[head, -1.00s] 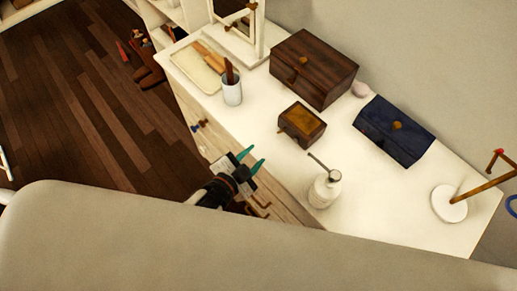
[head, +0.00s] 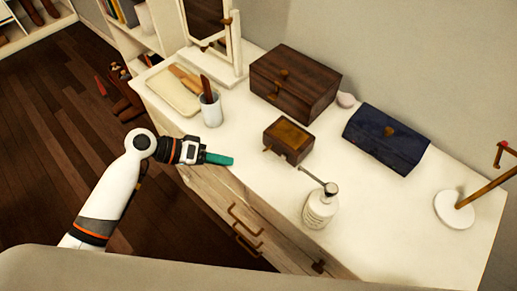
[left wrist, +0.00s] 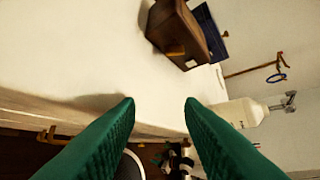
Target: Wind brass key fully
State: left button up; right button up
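A small brown wooden box (head: 289,140) with a tan lid panel sits on the white dresser top. A small brass key (head: 267,150) sticks out from its left side. In the left wrist view the box (left wrist: 186,30) is at the top, with the brass piece (left wrist: 175,51) on its near face. My left gripper (head: 220,159) is at the dresser's front edge, left of the key and apart from it. Its teal fingers (left wrist: 160,104) are spread with nothing between them. A dark and white shape low in the left wrist view may be my right gripper; its fingers are unclear.
A white pump bottle (head: 321,206) stands right of the small box. Behind are a large wooden chest (head: 295,84) and a dark blue box (head: 387,138). A cup (head: 210,109) and tray (head: 173,91) stand left. Drawer handles (head: 245,218) stick out in front.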

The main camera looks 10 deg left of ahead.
aim_at(265, 149)
pick_arm(q)
jog(key=shift+n+t+h, duration=0.3)
jog(key=shift+n+h, duration=0.1)
jog(key=shift+h, duration=0.4)
jog(key=w+r, duration=0.1)
jog(key=w+a+r, duration=0.1)
jog(key=w+r, duration=0.1)
jog(key=shift+w+a, duration=0.1)
jog(key=shift+w, duration=0.05)
jog(key=p+x, duration=0.2)
jog(key=x, duration=0.8)
jog(key=shift+d, duration=0.35)
jog(key=shift+w+d+f, duration=0.15)
jog(key=shift+d+f, duration=0.2)
jog(key=shift+d, duration=0.15)
jog(key=c, duration=0.7)
jog(key=shift+p, duration=0.35)
